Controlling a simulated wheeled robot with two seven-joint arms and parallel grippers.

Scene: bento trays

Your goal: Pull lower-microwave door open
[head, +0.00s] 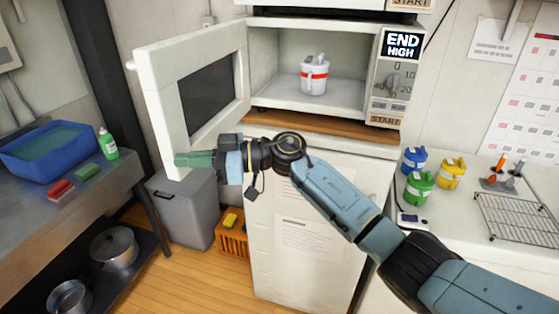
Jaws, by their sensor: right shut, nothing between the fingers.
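The lower microwave's door (160,95) is swung wide open to the left, and its dark window faces the right. The lower microwave (385,75) shows its lit cavity, with a white container (314,78) with a red band inside. My right gripper (180,159) is shut and empty, with its green fingers in front of the lower part of the open door. I cannot tell whether the fingers touch the door. My right arm crosses the view from the lower right. My left gripper is not in view.
A counter with a blue basin (45,150) and green bottle (108,144) is at left. A grey bin (181,207) and orange basket (232,236) stand on the floor. Several coloured jars and a wire rack (515,217) are on the right counter. Another microwave is above.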

